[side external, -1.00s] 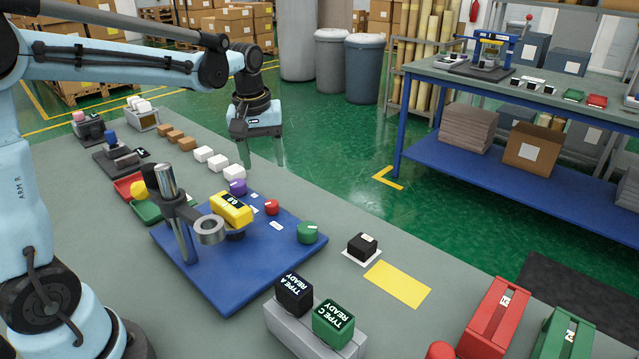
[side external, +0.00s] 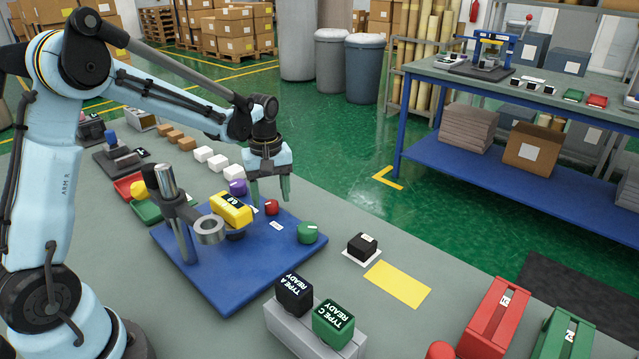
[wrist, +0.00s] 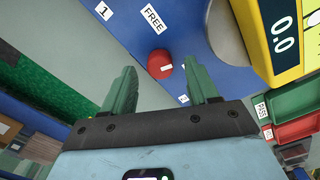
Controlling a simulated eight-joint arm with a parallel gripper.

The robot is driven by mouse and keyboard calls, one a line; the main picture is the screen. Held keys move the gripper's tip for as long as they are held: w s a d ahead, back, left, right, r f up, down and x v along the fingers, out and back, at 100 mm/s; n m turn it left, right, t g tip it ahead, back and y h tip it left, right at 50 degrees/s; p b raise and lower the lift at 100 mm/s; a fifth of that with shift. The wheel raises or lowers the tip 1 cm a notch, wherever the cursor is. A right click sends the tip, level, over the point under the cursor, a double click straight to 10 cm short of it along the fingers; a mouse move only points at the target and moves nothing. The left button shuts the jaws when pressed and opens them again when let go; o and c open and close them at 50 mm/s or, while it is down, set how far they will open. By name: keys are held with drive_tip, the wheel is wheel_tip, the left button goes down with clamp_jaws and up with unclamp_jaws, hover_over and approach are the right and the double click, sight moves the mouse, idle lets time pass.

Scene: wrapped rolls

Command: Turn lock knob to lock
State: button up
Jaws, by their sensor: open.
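A small red knob (side external: 272,207) with a white mark stands on the blue base plate (side external: 262,268). It also shows in the wrist view (wrist: 159,64), with a white FREE label (wrist: 153,19) beside it. A purple knob (side external: 238,187) and a green knob (side external: 307,232) are on the same plate. My gripper (side external: 270,198) points down at the red knob, its green fingers apart and empty. In the wrist view the knob lies between and just beyond the fingertips of my gripper (wrist: 161,72). I cannot tell the exact height gap.
A yellow display unit (side external: 231,209) and a grey post with a ring clamp (side external: 210,231) stand close to the knobs. White blocks (side external: 204,154) lie behind. Type A and Type C blocks (side external: 333,322) sit on a grey stand in front. A black block (side external: 362,246) is to the right.

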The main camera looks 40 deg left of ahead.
drive_tip(key=shift+f, duration=1.1)
drive_tip(key=c, duration=1)
drive_tip(key=shift+c, duration=0.2)
drive_tip(key=shift+m, duration=2.8)
drive_tip(key=o, duration=1)
